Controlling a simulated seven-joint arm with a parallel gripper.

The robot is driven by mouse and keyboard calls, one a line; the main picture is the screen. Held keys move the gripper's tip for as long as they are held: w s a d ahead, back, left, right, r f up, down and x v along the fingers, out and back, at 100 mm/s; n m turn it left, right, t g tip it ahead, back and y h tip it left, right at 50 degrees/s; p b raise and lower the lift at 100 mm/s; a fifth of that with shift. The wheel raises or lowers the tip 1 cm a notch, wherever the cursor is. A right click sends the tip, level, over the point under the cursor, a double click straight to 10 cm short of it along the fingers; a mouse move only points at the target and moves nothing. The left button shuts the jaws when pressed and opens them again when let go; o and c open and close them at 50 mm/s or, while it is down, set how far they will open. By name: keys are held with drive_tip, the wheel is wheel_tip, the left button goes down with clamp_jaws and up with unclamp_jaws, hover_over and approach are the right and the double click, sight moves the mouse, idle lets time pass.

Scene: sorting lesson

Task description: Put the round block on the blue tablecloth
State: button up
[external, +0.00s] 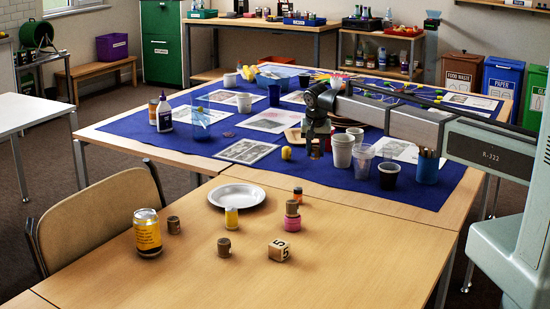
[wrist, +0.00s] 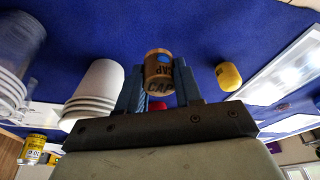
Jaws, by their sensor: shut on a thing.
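The round block (wrist: 158,77) is a short brown wooden cylinder with "CAP" lettering and a blue dot. My gripper (wrist: 158,88) is shut on it, with one blue-grey finger on each side. In the external view my gripper (external: 316,143) points down over the middle of the blue tablecloth (external: 213,168), and the block shows only as a small brown patch (external: 316,153) at its tips. In the wrist view the blue tablecloth (wrist: 205,30) lies behind the block. I cannot tell whether the block touches the cloth.
White cups (external: 342,151), a clear cup (external: 362,160) and a dark cup (external: 388,176) stand close right of my gripper. A yellow object (external: 286,153) lies just left. The front wooden table holds a plate (external: 236,195), a numbered cube (external: 279,250) and a yellow can (external: 147,235).

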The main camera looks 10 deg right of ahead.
drive_tip(key=shift+f, duration=1.85)
drive_tip(key=shift+f, duration=0.15)
drive_tip(key=o, duration=1)
drive_tip(key=v, duration=1.2)
drive_tip(key=shift+r, duration=0.2)
